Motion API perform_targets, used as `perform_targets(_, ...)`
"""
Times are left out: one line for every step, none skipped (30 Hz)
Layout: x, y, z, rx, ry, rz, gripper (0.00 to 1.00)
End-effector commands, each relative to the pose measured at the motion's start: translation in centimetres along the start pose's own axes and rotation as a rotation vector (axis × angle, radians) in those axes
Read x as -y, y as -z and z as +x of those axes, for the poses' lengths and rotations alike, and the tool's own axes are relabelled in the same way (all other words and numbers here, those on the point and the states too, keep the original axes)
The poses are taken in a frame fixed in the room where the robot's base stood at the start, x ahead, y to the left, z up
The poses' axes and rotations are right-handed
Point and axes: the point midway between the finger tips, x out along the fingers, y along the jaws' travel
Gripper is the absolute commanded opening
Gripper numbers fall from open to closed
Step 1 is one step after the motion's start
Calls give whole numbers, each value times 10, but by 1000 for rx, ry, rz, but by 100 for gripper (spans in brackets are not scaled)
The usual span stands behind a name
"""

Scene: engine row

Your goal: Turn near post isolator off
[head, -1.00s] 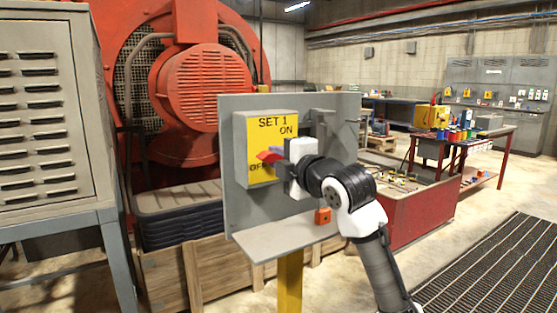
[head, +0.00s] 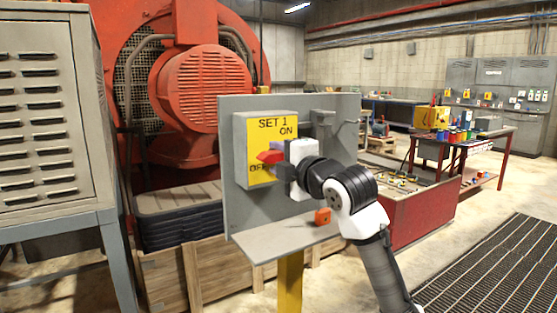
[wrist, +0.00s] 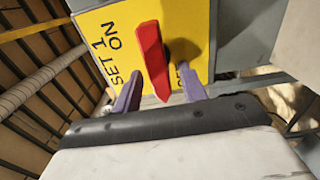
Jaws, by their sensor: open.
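The isolator is a grey box with a yellow face (head: 254,128) marked SET 1, ON and OFF, fixed to a grey panel on a post. Its red handle (head: 269,157) lies between the ON and OFF marks in the head view. In the wrist view the handle (wrist: 151,58) stands out from the yellow face (wrist: 190,35), its lower end between my fingertips. My gripper (wrist: 160,88) is open, one finger on each side of the handle, with gaps visible. In the head view my gripper (head: 281,164) is at the panel, hiding part of the face and the OFF mark.
A grey ledge (head: 262,245) juts out below the isolator, with a small orange object (head: 322,216) on it. A grey bracket (head: 322,115) and a thin peg stick out of the panel's right side. A louvred grey cabinet (head: 45,110) stands at left.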

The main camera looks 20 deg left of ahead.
Motion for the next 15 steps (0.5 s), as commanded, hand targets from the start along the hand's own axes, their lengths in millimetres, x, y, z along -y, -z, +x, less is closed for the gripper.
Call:
perform_targets(0,0,-5,1,-2,0,42)
perform_targets(1,0,-8,1,-2,-1,42)
perform_targets(1,-1,-14,2,-2,-1,42)
perform_targets(1,-1,-20,3,-2,-1,42)
perform_targets(1,-1,-26,3,-3,-2,42)
perform_targets(1,-1,-35,3,-3,-1,42)
perform_targets(2,-1,-42,4,-3,-1,42)
perform_targets(2,-1,-49,4,-2,-1,42)
perform_targets(2,-1,-59,4,-3,-2,42)
perform_targets(2,-1,-66,5,-2,-1,42)
perform_targets(2,-1,-73,4,-2,-1,42)
perform_targets(2,-1,-82,4,-3,-2,42)
perform_targets(2,-1,-88,4,-1,-2,42)
perform_targets(2,-1,-95,3,-2,-1,42)
perform_targets(2,-1,-102,4,-2,-1,42)
